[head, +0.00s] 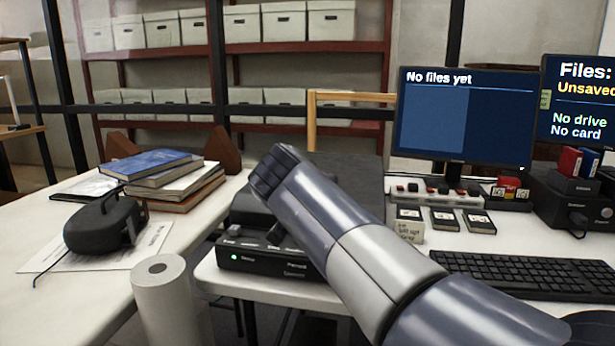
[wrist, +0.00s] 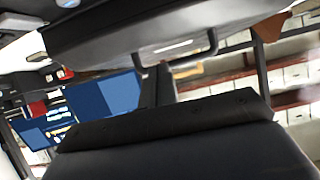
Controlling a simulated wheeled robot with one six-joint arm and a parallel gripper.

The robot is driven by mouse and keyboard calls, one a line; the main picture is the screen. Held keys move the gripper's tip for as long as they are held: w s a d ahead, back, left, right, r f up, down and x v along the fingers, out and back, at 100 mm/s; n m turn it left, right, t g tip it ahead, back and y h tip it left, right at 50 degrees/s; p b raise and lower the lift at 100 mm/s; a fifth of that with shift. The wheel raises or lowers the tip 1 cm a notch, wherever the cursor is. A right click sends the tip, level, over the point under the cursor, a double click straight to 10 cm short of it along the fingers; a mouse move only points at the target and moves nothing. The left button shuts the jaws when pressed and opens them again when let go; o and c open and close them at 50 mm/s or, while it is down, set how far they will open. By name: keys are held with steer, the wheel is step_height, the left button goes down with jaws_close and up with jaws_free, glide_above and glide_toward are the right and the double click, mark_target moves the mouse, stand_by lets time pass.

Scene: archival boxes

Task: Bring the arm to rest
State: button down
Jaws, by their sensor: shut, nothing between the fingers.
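My arm (head: 375,255) reaches from the lower right of the head view to the middle, over a dark scanner-like device (head: 262,262) with a small green light. The arm's end is in front of this device, and hides part of it. The jaws of my gripper are hard to make out in the head view. In the wrist view my gripper (wrist: 159,86) shows as a dark body with narrow fingers together, and nothing is held. I cannot tell whether it touches the device.
On the right are a keyboard (head: 525,275), small cartridges (head: 443,217) and two monitors (head: 460,115). Shelves of boxes (head: 290,22) stand behind.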

steer(key=s+a+f, duration=0.1)
steer(key=s, duration=0.7)
steer(key=shift+s+a+p, duration=0.3)
steer(key=shift+s, duration=0.1)
steer(key=shift+f, duration=0.1)
steer(key=w, duration=0.3)
steer(key=w+d+b, duration=0.1)
steer(key=w, duration=0.3)
steer(key=w+d+f+b, duration=0.1)
steer(key=w, duration=0.2)
steer(key=shift+w, duration=0.25)
steer(key=shift+w+f+b, duration=0.2)
steer(key=shift+f+b, duration=0.1)
steer(key=shift+f, duration=0.25)
steer(key=shift+d, duration=0.1)
